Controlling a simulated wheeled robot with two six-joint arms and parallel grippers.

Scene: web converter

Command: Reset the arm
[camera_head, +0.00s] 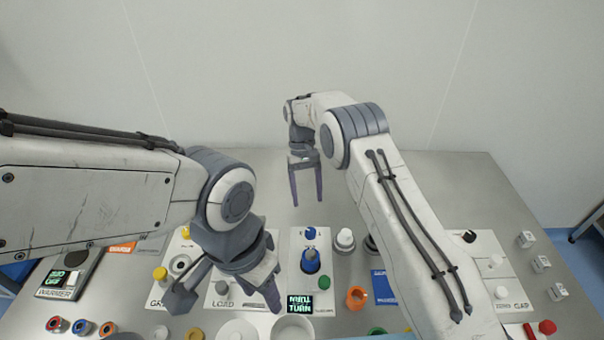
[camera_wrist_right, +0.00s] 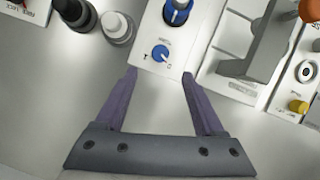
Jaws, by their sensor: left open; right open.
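My left arm reaches in from the left of the head view. Its gripper (camera_head: 222,292) is open low over the front left of the table, in front of the white panels, with nothing seen between its fingers. My right arm reaches far across the table. Its gripper (camera_head: 307,199) is open and points down over bare metal behind the middle panel. In the right wrist view its two purple fingers (camera_wrist_right: 160,75) are spread and empty. A white panel with a blue knob (camera_wrist_right: 160,53) lies just beyond the fingertips.
The metal table (camera_head: 425,170) is bare at the back. Small metal blocks (camera_head: 541,263) sit at the right.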

